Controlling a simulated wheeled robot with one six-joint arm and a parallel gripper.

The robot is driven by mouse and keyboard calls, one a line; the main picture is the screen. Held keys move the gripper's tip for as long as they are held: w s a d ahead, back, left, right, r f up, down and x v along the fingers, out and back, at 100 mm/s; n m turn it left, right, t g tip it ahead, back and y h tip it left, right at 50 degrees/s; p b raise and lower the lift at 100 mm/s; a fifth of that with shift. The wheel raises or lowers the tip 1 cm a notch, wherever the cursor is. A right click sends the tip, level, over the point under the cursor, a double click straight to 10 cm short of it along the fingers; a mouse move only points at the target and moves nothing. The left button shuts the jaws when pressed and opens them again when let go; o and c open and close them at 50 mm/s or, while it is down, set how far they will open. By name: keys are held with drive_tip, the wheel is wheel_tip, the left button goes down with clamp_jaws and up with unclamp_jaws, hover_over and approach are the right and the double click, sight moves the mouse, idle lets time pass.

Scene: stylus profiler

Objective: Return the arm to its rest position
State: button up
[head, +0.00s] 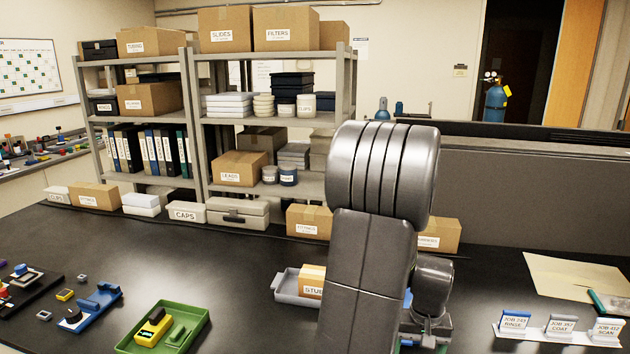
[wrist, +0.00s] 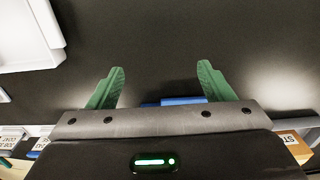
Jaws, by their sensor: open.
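My arm (head: 372,260) rises in the middle of the head view, folded, with a thick ribbed joint at the top and a smaller link at its right. My gripper is hidden behind the arm in the head view. In the wrist view my gripper (wrist: 160,78) shows two green fingers set wide apart.
A green tray (head: 197,333) with a yellow device and a blue fixture (head: 98,303) lie at left. A grey bin (head: 287,288) is left of my arm. Job cards (head: 560,330) stand at right. A shelf unit (head: 192,120) stands behind. A white tray (wrist: 30,60) is in the wrist view.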

drive_tip(key=f+b, duration=0.1)
drive_tip(key=s+f+b, duration=0.1)
drive_tip(key=f, duration=0.1)
drive_tip(key=shift+w+a+f+b, duration=0.1)
drive_tip(key=shift+w+f+b, duration=0.1)
drive_tip(key=shift+f+b, duration=0.15)
drive_tip(key=shift+s+f, duration=0.15)
drive_tip(key=shift+s, duration=0.05)
drive_tip(key=shift+w+b, duration=0.1)
drive_tip(key=shift+b, duration=0.3)
